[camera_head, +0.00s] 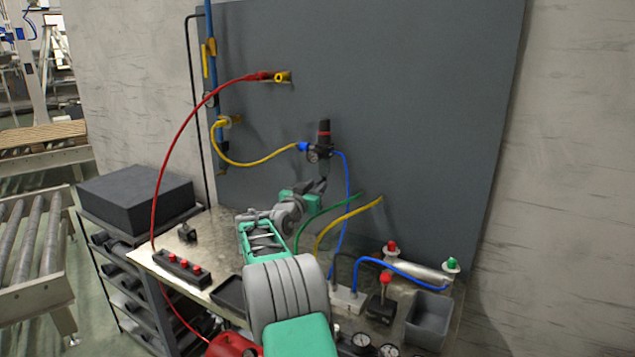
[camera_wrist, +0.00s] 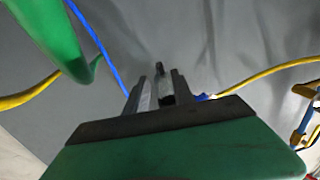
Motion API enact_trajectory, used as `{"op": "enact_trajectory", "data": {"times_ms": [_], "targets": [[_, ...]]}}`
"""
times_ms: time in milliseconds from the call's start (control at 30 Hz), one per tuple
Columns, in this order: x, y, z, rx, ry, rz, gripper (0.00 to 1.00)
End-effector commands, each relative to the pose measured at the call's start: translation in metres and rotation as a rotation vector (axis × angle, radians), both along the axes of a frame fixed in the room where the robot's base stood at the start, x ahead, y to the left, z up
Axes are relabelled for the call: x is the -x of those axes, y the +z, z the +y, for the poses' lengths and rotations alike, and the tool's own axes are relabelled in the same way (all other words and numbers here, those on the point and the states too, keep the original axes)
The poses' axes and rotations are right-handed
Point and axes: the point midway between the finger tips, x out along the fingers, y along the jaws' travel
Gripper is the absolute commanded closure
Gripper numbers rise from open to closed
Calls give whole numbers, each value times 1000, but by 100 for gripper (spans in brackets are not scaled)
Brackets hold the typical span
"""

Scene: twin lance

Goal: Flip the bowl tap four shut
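A dark filter-regulator (camera_head: 323,140) with a red band and a round gauge hangs on the grey panel, with a clouded bowl (camera_head: 323,168) below it. The bowl tap at its lower end is too small and too covered by my gripper to make out. My gripper (camera_head: 322,186) is right under the bowl, pointing up to the right. In the wrist view, the fingers of my gripper (camera_wrist: 160,82) stand a little apart. A small dark piece (camera_wrist: 159,70) shows between or just beyond them; I cannot tell whether they touch it. No number label is readable.
A yellow hose (camera_head: 255,163) and a blue hose (camera_head: 347,190) join the regulator's sides. Green (camera_head: 320,208) and yellow (camera_head: 350,212) hoses curve close to my wrist. A red hose (camera_head: 172,140) arcs at left. The bench (camera_head: 150,257) holds valves and a grey bin (camera_head: 428,315).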

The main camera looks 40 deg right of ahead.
Motion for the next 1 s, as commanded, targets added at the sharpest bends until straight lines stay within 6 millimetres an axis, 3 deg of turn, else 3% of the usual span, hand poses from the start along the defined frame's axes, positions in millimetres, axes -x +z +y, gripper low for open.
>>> {"op": "enact_trajectory", "data": {"times_ms": [133,367,733,1000], "targets": [[-6,1,-14,-1,1,-1,70],[-7,0,-15,-1,2,0,70],[-7,0,-15,-1,2,0,99],[-7,0,-15,-1,2,0,100]]}}
